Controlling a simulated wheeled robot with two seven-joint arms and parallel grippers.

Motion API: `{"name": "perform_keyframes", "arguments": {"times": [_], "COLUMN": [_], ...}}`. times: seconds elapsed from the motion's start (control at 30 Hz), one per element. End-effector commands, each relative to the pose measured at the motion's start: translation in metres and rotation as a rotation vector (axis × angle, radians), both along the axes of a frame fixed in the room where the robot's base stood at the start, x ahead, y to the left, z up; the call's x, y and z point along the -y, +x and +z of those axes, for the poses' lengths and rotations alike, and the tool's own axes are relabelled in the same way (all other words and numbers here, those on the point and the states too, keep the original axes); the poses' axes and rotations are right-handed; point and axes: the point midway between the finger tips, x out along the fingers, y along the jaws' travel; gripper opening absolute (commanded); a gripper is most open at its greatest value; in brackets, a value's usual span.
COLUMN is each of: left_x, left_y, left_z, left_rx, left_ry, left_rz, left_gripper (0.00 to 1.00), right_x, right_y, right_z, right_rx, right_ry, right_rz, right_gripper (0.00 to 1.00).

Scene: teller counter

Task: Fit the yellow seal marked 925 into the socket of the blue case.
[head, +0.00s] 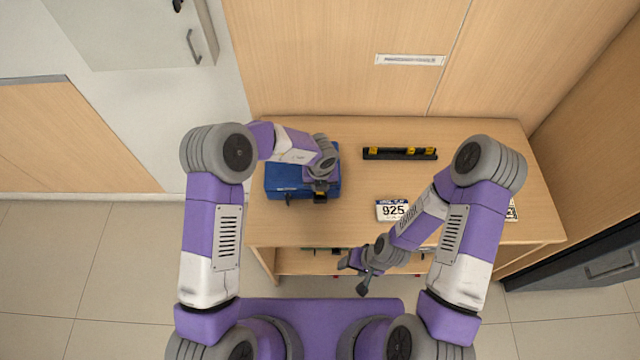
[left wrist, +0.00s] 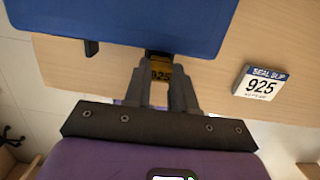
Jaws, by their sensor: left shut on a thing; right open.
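The blue case (head: 282,180) lies at the left of the counter; its blue surface (left wrist: 140,18) fills the top of the left wrist view. My left gripper (head: 320,194) is at the case's front edge, near its right end. In the left wrist view the left gripper (left wrist: 162,80) is shut on the yellow seal (left wrist: 160,71), whose dark marking looks like 925. The seal's dark far end meets the case's edge; I cannot tell whether it is inside the socket, which is hidden. My right gripper (head: 360,274) is open and empty in front of the counter.
A white slip marked 925 (head: 391,211) lies mid-counter and shows in the left wrist view (left wrist: 261,84). A black rack (head: 376,154) with several yellow pieces stands behind it. Another card (head: 512,211) is partly hidden by my right arm. The counter's (head: 480,135) back right is clear.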

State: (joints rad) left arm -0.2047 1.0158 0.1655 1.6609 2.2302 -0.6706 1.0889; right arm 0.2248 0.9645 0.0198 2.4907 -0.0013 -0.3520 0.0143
Motion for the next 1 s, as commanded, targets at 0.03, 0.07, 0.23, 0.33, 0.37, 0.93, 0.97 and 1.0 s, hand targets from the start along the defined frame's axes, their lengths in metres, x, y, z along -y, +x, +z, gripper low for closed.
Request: {"name": "perform_keyframes", "arguments": {"times": [0.03, 0.07, 0.23, 0.33, 0.37, 0.93, 0.97, 1.0], "left_x": [0.000, 0.000, 0.000, 0.000, 0.000, 0.000, 0.000, 0.000], "left_y": [0.000, 0.000, 0.000, 0.000, 0.000, 0.000, 0.000, 0.000], "left_z": [-0.004, -0.005, -0.012, -0.016, -0.017, -0.034, -0.034, -0.034], "left_rx": [0.001, 0.001, 0.001, 0.001, 0.000, 0.000, 0.000, 0.000], "left_ry": [0.000, 0.000, 0.000, 0.000, 0.000, 0.000, 0.000, 0.000], "left_rz": [0.000, 0.000, 0.001, 0.001, 0.001, 0.001, 0.001, 0.000], "left_gripper": [0.00, 0.00, 0.00, 0.00, 0.00, 0.00, 0.00, 0.00], "right_x": [0.000, 0.000, 0.000, 0.000, 0.000, 0.000, 0.000, 0.000], "right_y": [0.000, 0.000, 0.000, 0.000, 0.000, 0.000, 0.000, 0.000], "right_z": [-0.005, -0.006, -0.015, -0.020, -0.020, -0.025, -0.025, -0.025], "right_rx": [0.000, 0.000, 0.000, 0.000, 0.000, 0.000, 0.000, 0.000], "right_ry": [0.000, 0.000, 0.000, 0.000, 0.000, 0.000, 0.000, 0.000], "right_rz": [0.000, 0.000, 0.000, 0.000, 0.000, 0.000, 0.000, 0.000], "right_gripper": [0.62, 0.62, 0.62, 0.62, 0.62, 0.62, 0.62, 0.62]}}
